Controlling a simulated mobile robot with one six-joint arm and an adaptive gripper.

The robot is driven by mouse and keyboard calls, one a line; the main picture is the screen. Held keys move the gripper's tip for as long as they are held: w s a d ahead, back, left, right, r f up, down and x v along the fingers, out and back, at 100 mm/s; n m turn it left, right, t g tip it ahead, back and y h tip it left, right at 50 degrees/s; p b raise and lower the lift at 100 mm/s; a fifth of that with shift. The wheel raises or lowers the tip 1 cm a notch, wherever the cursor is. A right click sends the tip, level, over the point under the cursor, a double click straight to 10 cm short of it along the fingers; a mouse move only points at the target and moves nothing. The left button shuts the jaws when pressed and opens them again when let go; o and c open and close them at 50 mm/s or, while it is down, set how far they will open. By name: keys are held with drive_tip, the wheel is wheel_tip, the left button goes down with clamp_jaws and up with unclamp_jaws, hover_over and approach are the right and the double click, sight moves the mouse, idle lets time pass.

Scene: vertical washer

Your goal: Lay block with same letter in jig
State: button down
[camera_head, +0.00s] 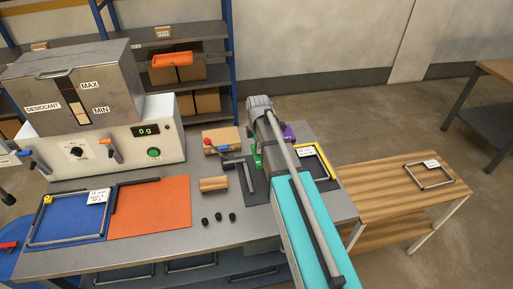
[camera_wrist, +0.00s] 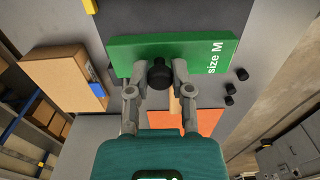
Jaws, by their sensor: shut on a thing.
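A green block (camera_wrist: 206,55) with white "size M" lettering fills the upper middle of the wrist view. It has a black knob (camera_wrist: 159,75) on it. My gripper (camera_wrist: 161,68) is shut on this knob, one finger on each side. In the head view only a sliver of the green block (camera_head: 257,156) shows beside my arm, which hides the gripper. I cannot tell whether the block touches the surface below it. A yellow-edged frame (camera_head: 327,163) with a white card stands right of my arm. Another frame (camera_head: 33,228) with a card lies on the blue mat at left. The card writing is too small to read.
A wooden block (camera_head: 213,184) and three small black knobs (camera_head: 218,217) lie on the grey table (camera_head: 160,252). An orange mat (camera_head: 160,208) is at left, and a machine (camera_head: 100,150) stands at the back left. A purple object (camera_head: 290,131) is behind my arm.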

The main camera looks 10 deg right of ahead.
drive_tip(key=shift+f, duration=0.15)
wheel_tip(320, 180, down, 10)
drive_tip(key=b, duration=1)
drive_tip(key=shift+f, duration=0.1)
drive_tip(key=shift+f+b, duration=0.15)
drive_tip(key=shift+b, duration=0.25)
idle(0.7)
drive_tip(key=shift+c, duration=2.2)
unclamp_jaws()
drive_tip(key=shift+r+p, duration=4.05)
drive_tip(key=shift+s, duration=0.15)
